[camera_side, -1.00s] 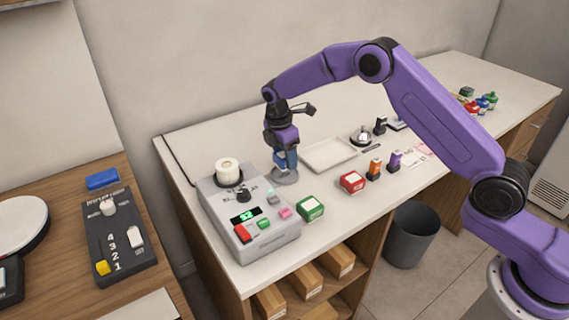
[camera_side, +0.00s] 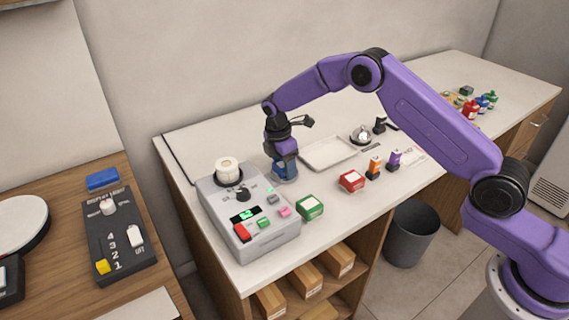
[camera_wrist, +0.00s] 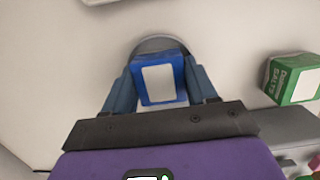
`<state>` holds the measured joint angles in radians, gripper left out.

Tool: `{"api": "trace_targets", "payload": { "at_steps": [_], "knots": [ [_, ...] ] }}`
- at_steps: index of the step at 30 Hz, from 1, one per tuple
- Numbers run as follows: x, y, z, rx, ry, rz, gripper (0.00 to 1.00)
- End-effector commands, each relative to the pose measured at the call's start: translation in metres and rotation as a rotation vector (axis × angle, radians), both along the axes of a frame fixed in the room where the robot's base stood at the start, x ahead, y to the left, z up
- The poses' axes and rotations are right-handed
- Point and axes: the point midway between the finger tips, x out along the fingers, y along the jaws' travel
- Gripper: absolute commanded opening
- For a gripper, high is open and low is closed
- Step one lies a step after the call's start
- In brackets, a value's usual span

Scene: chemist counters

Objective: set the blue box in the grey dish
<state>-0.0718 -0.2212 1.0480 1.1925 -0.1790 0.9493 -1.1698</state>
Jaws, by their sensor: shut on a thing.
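My gripper (camera_side: 284,164) is shut on the blue box, its two blue-grey fingers on either side of it. In the wrist view, the blue box (camera_wrist: 158,80) with its white label sits between the fingertips of my gripper (camera_wrist: 159,74). The grey dish (camera_wrist: 157,42) is directly beneath the box, and its far rim shows behind it. In the side view, the fingers hide most of the box and dish. The box is low over the dish; I cannot tell whether it touches the bottom.
A grey device (camera_side: 250,225) with buttons and a white roll stands just left. A green box (camera_side: 310,207) is in front to the right, and a red box (camera_side: 352,181) is further right. A white tray (camera_side: 328,153) lies behind to the right.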

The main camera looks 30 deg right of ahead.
Motion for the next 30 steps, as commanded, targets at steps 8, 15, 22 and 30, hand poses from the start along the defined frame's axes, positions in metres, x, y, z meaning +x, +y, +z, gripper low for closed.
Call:
{"api": "trace_targets", "payload": {
  "at_steps": [8, 15, 22, 30],
  "knots": [
    [-0.002, 0.0, -0.009, 0.001, 0.006, -0.001, 0.82],
    [-0.001, 0.001, 0.011, 0.002, 0.004, -0.001, 0.82],
    [0.0, 0.009, 0.061, 0.003, -0.002, 0.0, 0.83],
    [-0.001, 0.016, 0.107, 0.002, 0.0, 0.001, 0.83]
  ]
}}
